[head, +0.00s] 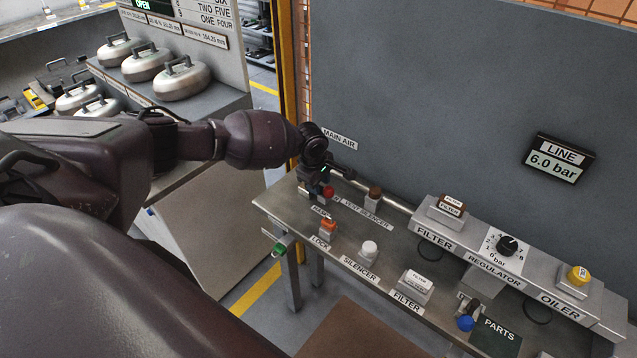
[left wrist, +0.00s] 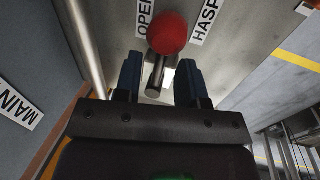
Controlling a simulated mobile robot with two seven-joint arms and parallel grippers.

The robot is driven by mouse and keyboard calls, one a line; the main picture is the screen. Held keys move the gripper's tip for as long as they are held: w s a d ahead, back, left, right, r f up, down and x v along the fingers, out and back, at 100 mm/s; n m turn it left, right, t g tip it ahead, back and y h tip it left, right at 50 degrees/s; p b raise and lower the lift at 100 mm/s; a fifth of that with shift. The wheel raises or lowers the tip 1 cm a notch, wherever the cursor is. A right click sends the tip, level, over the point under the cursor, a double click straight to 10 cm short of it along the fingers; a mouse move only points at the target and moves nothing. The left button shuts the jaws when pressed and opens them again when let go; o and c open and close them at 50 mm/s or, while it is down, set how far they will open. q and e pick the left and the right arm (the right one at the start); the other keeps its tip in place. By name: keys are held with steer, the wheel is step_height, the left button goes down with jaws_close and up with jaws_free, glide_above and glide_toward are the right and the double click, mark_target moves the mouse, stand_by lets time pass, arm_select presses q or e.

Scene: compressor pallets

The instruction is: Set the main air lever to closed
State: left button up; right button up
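The main air lever shows as a red ball knob (head: 328,192) at the left end of the bench, below the MAIN AIR label (head: 339,138). In the left wrist view the red knob (left wrist: 167,33) lies just beyond the fingertips, by an OPEN label (left wrist: 145,18) and a HASP label (left wrist: 205,20). A short metal rod shows below the knob, between the fingers in the picture. My left gripper (head: 322,181) is close to the knob; its fingers (left wrist: 160,82) are apart, with no visible contact. My right gripper is out of view.
The bench carries a brown vent silencer knob (head: 374,194), an orange-topped lock (head: 328,228), a white silencer (head: 369,249), a filter block (head: 415,285) and a regulator dial (head: 507,245). The line display (head: 557,160) reads 6.0 bar. A grey wall panel stands behind.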

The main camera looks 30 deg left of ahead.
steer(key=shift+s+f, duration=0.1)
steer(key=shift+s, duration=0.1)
arm_select(q)
steer(key=shift+c, duration=0.2)
jaws_close()
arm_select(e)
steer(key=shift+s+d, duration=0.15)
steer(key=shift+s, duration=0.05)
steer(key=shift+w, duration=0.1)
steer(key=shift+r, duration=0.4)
